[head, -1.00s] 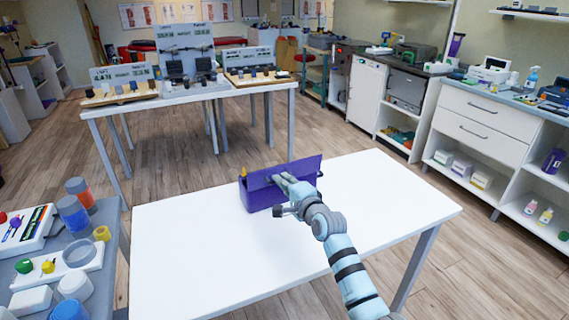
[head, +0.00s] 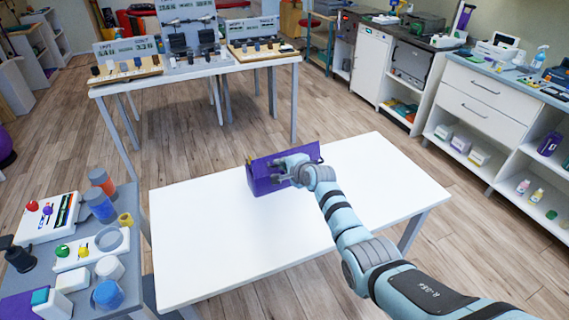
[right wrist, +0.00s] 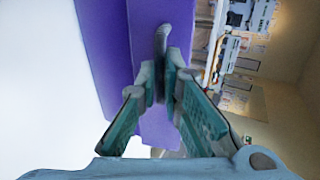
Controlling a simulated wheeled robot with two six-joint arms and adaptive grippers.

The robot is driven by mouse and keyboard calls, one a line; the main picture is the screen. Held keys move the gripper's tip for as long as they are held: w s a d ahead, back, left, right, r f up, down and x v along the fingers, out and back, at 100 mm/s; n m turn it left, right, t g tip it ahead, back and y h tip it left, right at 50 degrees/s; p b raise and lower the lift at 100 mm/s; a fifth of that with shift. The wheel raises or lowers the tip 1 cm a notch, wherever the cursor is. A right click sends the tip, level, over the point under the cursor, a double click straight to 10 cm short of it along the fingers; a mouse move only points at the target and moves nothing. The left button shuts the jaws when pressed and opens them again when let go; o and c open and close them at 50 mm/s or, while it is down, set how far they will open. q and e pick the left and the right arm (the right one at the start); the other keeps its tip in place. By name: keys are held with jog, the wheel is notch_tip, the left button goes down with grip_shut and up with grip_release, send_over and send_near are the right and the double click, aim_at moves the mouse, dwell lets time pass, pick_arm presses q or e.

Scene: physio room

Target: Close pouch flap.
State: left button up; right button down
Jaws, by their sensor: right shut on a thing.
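A purple pouch (head: 262,184) stands near the far edge of the white table (head: 230,240). Its flap (head: 308,152) is raised along the far side, so the pouch is open. My right gripper (head: 280,168) is at the pouch, in front of the flap and partly covering it. The pouch's other purple side (right wrist: 100,50) shows to the left. My left gripper is not in view.
The white table is otherwise bare. A grey side table (head: 130,200) at the left holds cups, blocks and trays. A display table (head: 190,80) stands behind, and drawers and shelves (head: 485,100) stand at the right.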

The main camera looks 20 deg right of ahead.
jog(key=c, duration=1.7)
grip_release()
jog(key=v, duration=1.2)
